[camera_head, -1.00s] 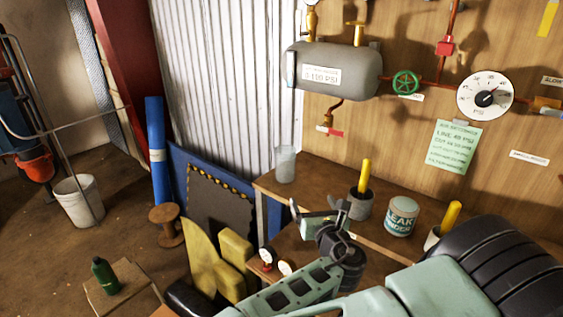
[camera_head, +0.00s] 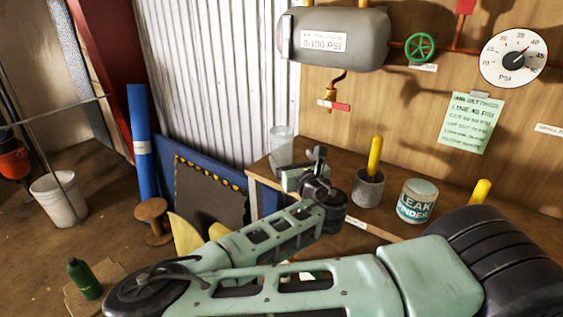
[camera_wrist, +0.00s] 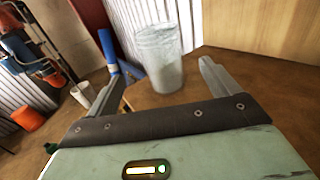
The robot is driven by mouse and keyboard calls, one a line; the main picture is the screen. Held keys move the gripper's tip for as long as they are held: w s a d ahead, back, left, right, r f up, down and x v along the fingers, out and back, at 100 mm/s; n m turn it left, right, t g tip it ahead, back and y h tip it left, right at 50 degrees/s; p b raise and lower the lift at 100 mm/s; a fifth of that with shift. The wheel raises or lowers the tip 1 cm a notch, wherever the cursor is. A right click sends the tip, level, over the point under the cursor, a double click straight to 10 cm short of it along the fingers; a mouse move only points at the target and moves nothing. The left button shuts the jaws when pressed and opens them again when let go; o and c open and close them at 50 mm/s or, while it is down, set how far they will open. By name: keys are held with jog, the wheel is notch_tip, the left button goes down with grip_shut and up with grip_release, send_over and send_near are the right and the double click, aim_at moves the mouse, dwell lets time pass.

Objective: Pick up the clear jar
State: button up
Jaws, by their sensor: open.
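The clear jar (camera_head: 281,146) stands upright near the left end of the wooden bench, close to the corrugated wall. My gripper (camera_head: 296,174) is just in front of the jar in the head view and covers its lower part. In the wrist view the jar (camera_wrist: 160,58) stands ahead of the open fingers, toward the middle of the gap (camera_wrist: 155,88). Nothing is held between the fingers. I cannot tell whether either finger touches the jar.
A grey cup with a yellow stick (camera_head: 368,188) and a leak finder tin (camera_head: 417,201) stand on the bench to the right. A grey tank (camera_head: 335,37) with a red-handled tap (camera_head: 333,104) hangs above. A blue roll (camera_head: 143,148) stands left.

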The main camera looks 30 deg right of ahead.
aim_at(286, 147)
jog(key=shift+w+d+f+b, duration=0.25)
jog(key=shift+w+b, duration=0.35)
jog(key=shift+b, duration=0.45)
jog(key=x, duration=0.4)
jog(key=shift+w+d+r, duration=0.1)
jog(key=shift+w+r, duration=0.25)
jog(key=shift+r+p+x, duration=0.15)
jog(key=shift+p+x, duration=0.25)
jog(key=shift+x, duration=1.05)
jog(key=shift+r+p+x, duration=0.1)
jog(key=shift+p+x, duration=0.25)
jog(key=shift+x, duration=1.1)
jog(key=c, duration=1.1)
